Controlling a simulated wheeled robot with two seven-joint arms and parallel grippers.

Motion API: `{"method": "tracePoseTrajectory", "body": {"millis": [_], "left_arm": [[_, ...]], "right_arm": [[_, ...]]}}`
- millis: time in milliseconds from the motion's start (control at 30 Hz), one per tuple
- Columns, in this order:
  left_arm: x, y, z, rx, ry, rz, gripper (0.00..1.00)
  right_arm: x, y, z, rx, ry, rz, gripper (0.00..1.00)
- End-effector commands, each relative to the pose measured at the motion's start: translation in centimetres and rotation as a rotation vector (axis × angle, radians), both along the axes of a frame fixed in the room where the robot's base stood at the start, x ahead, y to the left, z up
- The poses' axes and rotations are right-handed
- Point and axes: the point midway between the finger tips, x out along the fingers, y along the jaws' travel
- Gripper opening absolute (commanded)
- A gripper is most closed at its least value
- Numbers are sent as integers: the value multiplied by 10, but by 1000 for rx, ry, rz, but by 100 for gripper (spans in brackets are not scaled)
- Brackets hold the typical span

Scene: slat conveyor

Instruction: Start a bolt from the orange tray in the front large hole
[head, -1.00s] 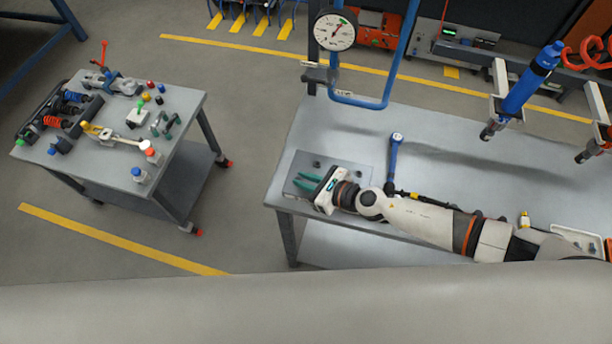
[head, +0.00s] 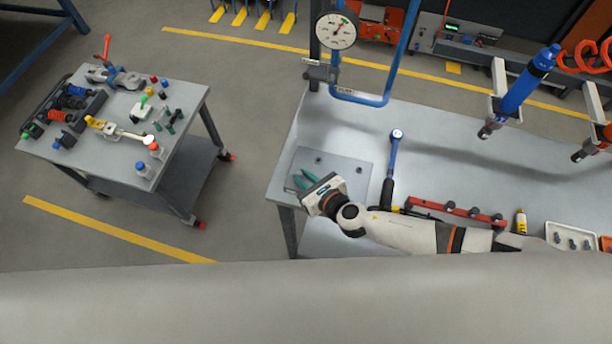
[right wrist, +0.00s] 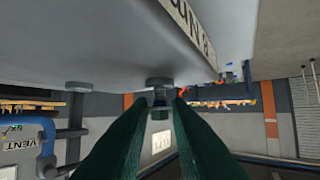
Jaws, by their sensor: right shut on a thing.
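The grey plate (head: 345,188) lies flat at the left end of the bench, with two dark round spots showing on it. My right gripper (head: 301,180) is over its front left part and hides that area, so I cannot make out the front large hole in the head view. In the right wrist view, the green fingers (right wrist: 160,105) are shut on a small grey bolt, mostly hidden between the tips. The bolt lines up close to a dark round feature (right wrist: 159,81); I cannot tell whether it has entered it. The orange tray (head: 606,244) is cut off at the right edge.
A blue-headed wrench (head: 394,160) lies right of the plate. A red rail (head: 430,205) with sockets, a yellow bottle (head: 521,221) and a white tray (head: 551,229) of small parts lie along the front. A gauge (head: 336,31) stands behind. The bench's middle is clear.

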Motion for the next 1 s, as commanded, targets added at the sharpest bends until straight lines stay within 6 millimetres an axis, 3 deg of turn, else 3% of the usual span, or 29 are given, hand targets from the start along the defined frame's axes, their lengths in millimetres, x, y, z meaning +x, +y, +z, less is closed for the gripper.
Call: {"method": "tracePoseTrajectory", "body": {"millis": [133, 433, 700, 867, 900, 1000], "left_arm": [[0, 0, 1, 0, 0, 0, 36], [0, 0, 1, 0, 0, 0, 36], [0, 0, 2, 0, 0, 0, 36], [0, 0, 2, 0, 0, 0, 36], [0, 0, 2, 0, 0, 0, 36], [0, 0, 2, 0, 0, 0, 36]], "right_arm": [[-3, 2, -2, 1, 7, -96, 3], [-4, 4, -1, 2, 7, -126, 3], [-6, 8, -2, 0, 6, -357, 3], [-5, 8, -2, -1, 6, -361, 3], [-5, 8, -2, -1, 5, -361, 19], [-5, 8, -1, -1, 5, -361, 35]]}}
